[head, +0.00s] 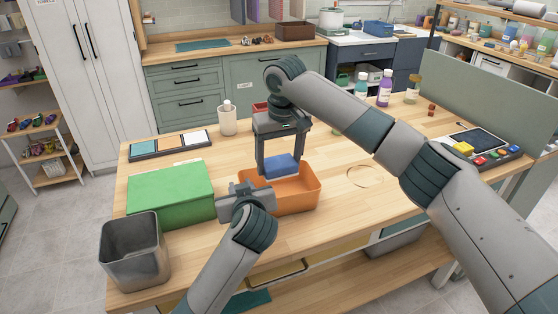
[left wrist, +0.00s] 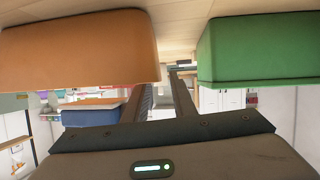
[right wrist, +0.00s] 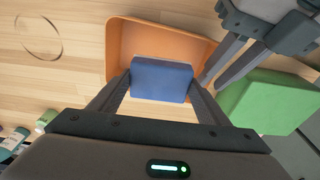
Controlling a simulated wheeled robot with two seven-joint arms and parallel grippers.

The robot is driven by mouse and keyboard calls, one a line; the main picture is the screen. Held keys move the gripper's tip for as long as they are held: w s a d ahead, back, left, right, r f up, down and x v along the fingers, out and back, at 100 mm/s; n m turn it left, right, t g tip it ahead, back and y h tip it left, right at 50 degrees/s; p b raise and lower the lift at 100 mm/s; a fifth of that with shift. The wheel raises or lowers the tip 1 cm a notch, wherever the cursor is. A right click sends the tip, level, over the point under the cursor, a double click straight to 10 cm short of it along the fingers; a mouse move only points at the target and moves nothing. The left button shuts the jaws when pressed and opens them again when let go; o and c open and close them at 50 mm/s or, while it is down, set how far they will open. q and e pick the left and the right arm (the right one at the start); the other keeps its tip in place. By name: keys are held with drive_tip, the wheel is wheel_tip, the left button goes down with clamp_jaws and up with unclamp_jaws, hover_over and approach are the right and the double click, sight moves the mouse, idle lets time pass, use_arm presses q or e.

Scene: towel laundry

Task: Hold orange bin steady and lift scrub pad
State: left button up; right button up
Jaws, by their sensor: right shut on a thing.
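My right gripper (right wrist: 156,88) is shut on a blue scrub pad (head: 280,166) and holds it over the orange bin (head: 299,197). In the head view the pad's lower edge overlaps the bin's opening. The pad also shows between the fingers in the right wrist view (right wrist: 161,78). My left gripper (head: 245,192) is at the bin's left end, beside the green box (head: 170,194). In the left wrist view one finger passes behind the bin's wall (left wrist: 80,50) and the other stays outside. A narrow gap shows between these fingers; whether they press the wall is unclear.
A metal container (head: 134,250) stands at the table's front left corner. A sectioned tray (head: 170,144) and a white bottle (head: 227,118) are behind. Bottles (head: 385,90) and a panel with coloured blocks (head: 478,146) are at the right. The table right of the bin is mostly clear.

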use_arm(q)
drive_tip(key=v, duration=0.8)
